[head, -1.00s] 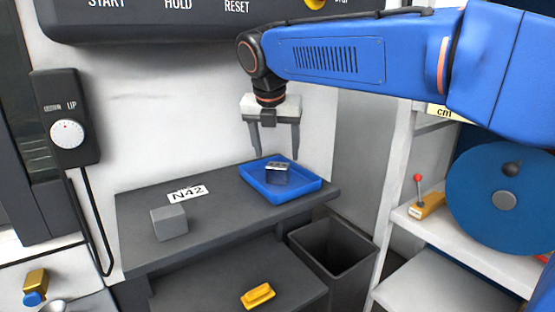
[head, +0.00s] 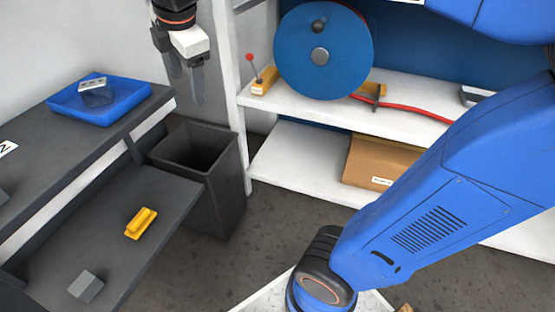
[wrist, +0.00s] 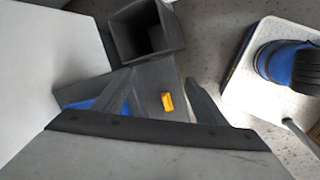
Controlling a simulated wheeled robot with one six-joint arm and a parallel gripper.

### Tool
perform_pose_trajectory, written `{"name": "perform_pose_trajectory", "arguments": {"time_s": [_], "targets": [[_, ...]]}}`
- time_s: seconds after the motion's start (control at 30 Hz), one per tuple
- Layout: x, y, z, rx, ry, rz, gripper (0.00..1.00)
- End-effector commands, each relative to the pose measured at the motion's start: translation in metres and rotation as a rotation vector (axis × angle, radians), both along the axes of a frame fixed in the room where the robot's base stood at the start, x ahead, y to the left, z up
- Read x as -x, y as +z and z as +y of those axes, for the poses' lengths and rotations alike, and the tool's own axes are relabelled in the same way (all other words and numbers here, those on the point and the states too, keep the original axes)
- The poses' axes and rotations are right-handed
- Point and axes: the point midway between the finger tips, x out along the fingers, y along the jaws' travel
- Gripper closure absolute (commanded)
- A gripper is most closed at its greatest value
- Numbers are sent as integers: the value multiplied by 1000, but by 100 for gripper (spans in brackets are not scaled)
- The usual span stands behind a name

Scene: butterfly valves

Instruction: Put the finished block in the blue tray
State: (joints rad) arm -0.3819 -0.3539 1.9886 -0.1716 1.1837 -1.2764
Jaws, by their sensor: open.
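The block (head: 96,93), dark grey with a lighter marked top, rests inside the blue tray (head: 134,102) on the upper shelf at the left in the head view. My gripper (head: 184,92) is open and empty, to the right of the tray and apart from it, with its fingers pointing down. In the wrist view my two fingers (wrist: 160,95) stand apart with nothing between them gripped. A part of the blue tray (wrist: 88,104) shows beside the left finger; the block is not visible there.
A dark bin (head: 200,165) stands below my gripper. A yellow piece (head: 141,222) and a grey block (head: 86,286) lie on the lower shelf. White shelving (head: 300,160) holds a blue reel (head: 322,50) and a cardboard box (head: 380,163) to the right.

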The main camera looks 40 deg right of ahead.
Motion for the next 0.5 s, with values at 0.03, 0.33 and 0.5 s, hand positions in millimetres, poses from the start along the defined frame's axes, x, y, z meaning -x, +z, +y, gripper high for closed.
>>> {"name": "perform_pose_trajectory", "arguments": {"time_s": [0.03, 0.33, 0.5], "targets": [[16, -11, -18, -46, -119, -4, 35], [104, -88, -86, -366, -880, -35, 35], [147, -133, -107, -529, -1264, -50, 35]]}}
